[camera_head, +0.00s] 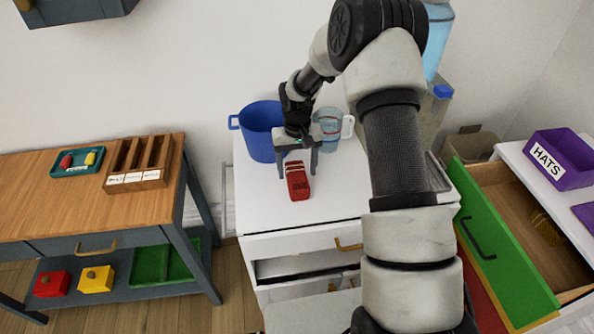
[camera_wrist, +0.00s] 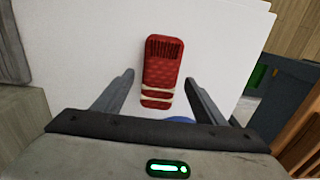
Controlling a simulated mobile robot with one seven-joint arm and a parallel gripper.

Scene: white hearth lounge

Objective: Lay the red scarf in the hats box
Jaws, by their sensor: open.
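The red scarf (camera_head: 298,184), folded with cream stripes and a dark fringe, lies on the white cabinet top (camera_head: 262,208). In the wrist view the scarf (camera_wrist: 163,68) lies ahead of and partly between the fingers. My gripper (camera_head: 298,168) is open above the striped end of the scarf, with one finger on each side. My gripper also shows in the wrist view (camera_wrist: 160,90), with nothing held between its fingers. The purple hats box (camera_head: 562,158), labelled HATS, stands on a white surface at the far right. Its inside is mostly out of sight.
A blue pot (camera_head: 262,128) and a clear measuring jug (camera_head: 330,130) stand just behind my gripper. An open drawer with a green front (camera_head: 497,240) lies between the cabinet and the hats box. A wooden table (camera_head: 60,200) with a sorting tray is at left.

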